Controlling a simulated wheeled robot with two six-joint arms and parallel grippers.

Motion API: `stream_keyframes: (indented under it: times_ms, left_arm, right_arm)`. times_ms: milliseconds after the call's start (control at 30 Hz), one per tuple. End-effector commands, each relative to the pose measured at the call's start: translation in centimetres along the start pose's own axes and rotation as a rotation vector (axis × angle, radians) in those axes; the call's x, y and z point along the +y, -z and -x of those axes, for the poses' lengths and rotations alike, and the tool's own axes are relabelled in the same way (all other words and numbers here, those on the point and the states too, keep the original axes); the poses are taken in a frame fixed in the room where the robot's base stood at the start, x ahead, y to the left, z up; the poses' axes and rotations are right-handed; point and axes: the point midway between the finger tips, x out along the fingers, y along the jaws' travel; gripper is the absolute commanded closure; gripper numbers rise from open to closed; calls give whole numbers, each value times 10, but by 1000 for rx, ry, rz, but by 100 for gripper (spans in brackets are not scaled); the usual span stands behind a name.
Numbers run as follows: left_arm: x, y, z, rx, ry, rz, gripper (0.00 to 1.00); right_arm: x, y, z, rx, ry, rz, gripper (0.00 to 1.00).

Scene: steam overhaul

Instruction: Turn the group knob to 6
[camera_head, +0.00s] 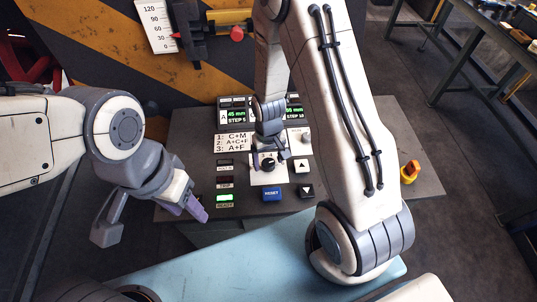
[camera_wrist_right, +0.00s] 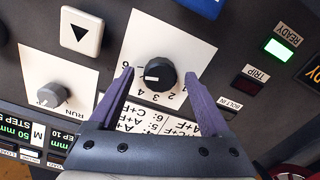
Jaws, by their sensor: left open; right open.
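The group knob is a round black knob on a white numbered plate (camera_wrist_right: 190,52). In the right wrist view the knob (camera_wrist_right: 158,73) sits between the two purple fingers of my right gripper (camera_wrist_right: 158,78), with a gap on each side. My left gripper (camera_head: 153,222) is open and empty, left of the panel.
Near the knob are a RUN knob (camera_wrist_right: 52,94), arrow buttons (camera_head: 303,168), a blue RESET button (camera_head: 272,195) and a lit green READY lamp (camera_head: 225,198). A label sheet (camera_head: 232,142) lists letter groups. A red-and-yellow switch (camera_head: 410,171) stands at the right.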

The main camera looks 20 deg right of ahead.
Motion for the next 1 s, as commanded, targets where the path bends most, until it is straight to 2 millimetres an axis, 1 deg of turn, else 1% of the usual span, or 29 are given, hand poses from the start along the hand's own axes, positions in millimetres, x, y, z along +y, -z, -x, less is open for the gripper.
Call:
stream_keyframes:
  times_ms: [167,400,600,767,1000]
  left_arm:
    - [0,0,-4,0,0,0,50]
    - [-1,0,-10,0,0,-1,50]
    - [-1,-1,-12,0,0,-1,50]
    - [-1,-1,-12,0,0,-1,50]
    - [-1,-1,-12,0,0,-1,50]
  right_arm:
    - [0,2,19,6,0,0,19]
    - [0,2,63,8,0,0,19]
    - [0,1,92,4,0,-1,19]
    - [0,0,102,2,0,-1,19]
    - [0,0,103,0,0,-1,19]
